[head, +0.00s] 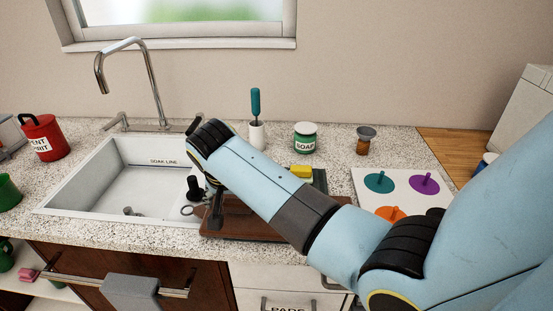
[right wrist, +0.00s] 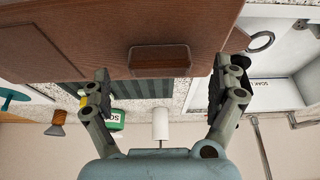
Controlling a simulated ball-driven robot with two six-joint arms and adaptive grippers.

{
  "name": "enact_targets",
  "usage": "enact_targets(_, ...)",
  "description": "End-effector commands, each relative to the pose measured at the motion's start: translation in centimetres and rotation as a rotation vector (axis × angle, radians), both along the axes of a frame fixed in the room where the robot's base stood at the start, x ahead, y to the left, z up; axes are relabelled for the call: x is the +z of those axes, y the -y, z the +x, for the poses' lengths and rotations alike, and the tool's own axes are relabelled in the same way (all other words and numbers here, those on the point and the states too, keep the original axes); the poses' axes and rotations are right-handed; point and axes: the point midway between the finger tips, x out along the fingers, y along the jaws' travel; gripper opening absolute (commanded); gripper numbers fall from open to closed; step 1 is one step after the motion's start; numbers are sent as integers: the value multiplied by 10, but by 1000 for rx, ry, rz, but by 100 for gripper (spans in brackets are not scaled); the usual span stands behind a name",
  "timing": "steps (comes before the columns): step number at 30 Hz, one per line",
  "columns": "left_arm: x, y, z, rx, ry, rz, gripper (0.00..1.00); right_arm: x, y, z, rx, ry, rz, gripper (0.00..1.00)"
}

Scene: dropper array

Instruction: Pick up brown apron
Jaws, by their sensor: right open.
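No cloth apron can be made out. A flat brown wooden piece (head: 250,228) lies on the counter at the sink's right edge, partly hidden by my right arm. It shows in the right wrist view (right wrist: 90,35) with a small raised brown block (right wrist: 160,60) on it and a dark ribbed panel (right wrist: 155,92) beside the block. I cannot tell whether this is the apron. My right gripper (head: 213,212) is over its left part. In the right wrist view its fingers (right wrist: 160,85) are wide apart, with nothing held between them. My left gripper is not in view.
A white sink (head: 80,190) with a tap (head: 150,85) is on the left. A white board (head: 362,181) with coloured pegged discs lies right.

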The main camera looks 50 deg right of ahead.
Motion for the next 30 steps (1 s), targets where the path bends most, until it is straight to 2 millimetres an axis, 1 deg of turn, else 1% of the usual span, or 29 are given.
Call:
enact_targets(1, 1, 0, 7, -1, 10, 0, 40, -6, 2, 1, -1, -2, 0, 94)
enact_targets(4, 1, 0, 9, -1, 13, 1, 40, -13, 4, 3, 0, -1, 1, 94)
enact_targets(10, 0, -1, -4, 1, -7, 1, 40, -14, 4, 3, 0, 0, 1, 94)
enact_targets(11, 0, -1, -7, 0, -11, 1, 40, -14, 4, 3, 0, 0, 1, 93)
enact_targets(15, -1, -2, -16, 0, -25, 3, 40, -14, 4, 3, 0, -1, 1, 75)
enact_targets(17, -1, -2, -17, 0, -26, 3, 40, -14, 4, 3, 0, -1, 1, 67)
enact_targets(26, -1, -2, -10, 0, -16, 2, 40, -13, 4, 3, 0, -1, 1, 28)
enact_targets(27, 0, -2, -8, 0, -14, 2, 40, -13, 4, 3, 0, 1, 1, 25)
enact_targets(30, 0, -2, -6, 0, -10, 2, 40, -13, 4, 3, 0, 1, 1, 25)
